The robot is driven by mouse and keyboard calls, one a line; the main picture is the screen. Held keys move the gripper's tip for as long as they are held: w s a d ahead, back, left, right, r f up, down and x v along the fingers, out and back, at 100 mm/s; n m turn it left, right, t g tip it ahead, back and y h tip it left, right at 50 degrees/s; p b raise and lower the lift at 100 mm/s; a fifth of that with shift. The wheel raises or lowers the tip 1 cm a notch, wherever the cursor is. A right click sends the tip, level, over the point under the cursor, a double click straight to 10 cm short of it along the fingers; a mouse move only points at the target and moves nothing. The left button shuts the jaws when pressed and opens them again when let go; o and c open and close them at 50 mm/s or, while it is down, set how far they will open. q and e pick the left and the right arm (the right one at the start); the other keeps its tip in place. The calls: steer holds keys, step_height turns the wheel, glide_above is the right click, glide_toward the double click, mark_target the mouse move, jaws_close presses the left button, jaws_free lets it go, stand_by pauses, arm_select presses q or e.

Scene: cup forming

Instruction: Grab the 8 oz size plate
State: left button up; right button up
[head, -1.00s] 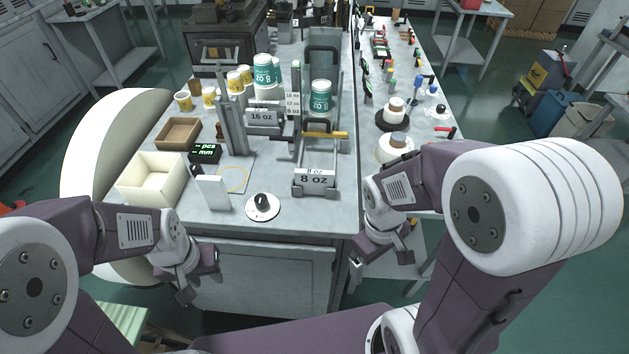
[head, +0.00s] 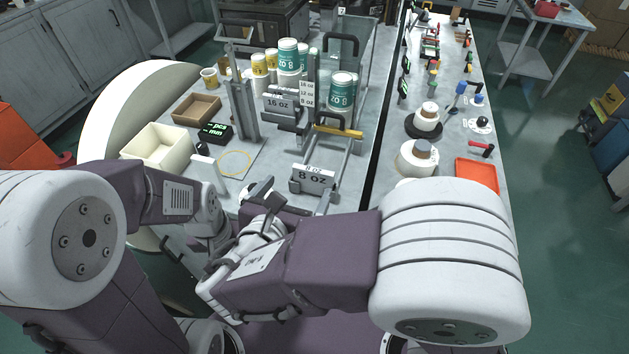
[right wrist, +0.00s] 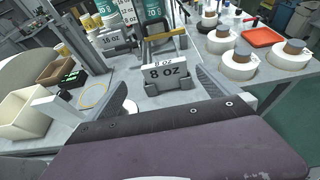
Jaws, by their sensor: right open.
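The 8 oz size plate (head: 311,178) is a pale plate with black "8 OZ" lettering, upright in a grey holder at the front of the bench. In the right wrist view the plate (right wrist: 168,73) stands ahead, between the lines of the two fingers. My right gripper (head: 292,200) is open and empty, just in front of the plate and apart from it. The open fingers also show in the right wrist view (right wrist: 140,100). My left gripper (head: 195,250) is low at the left, partly hidden by my right arm, so its jaws are unclear.
A 16 oz plate (head: 279,104) stands farther back near teal-labelled cups (head: 341,91). A yellow-handled bar (head: 338,132) crosses behind the 8 oz holder. A cream box (head: 160,145) and cardboard tray (head: 194,108) are left. White rolls (head: 418,158) and a red tray (head: 477,174) are right.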

mark_target(313, 171)
steer(key=x, duration=0.9)
steer(key=shift+w+d+f, duration=0.2)
steer(key=shift+d+f, duration=0.1)
steer(key=shift+d, duration=0.1)
steer(key=shift+s, duration=0.15)
steer(key=shift+c, duration=0.9)
steer(key=c, duration=1)
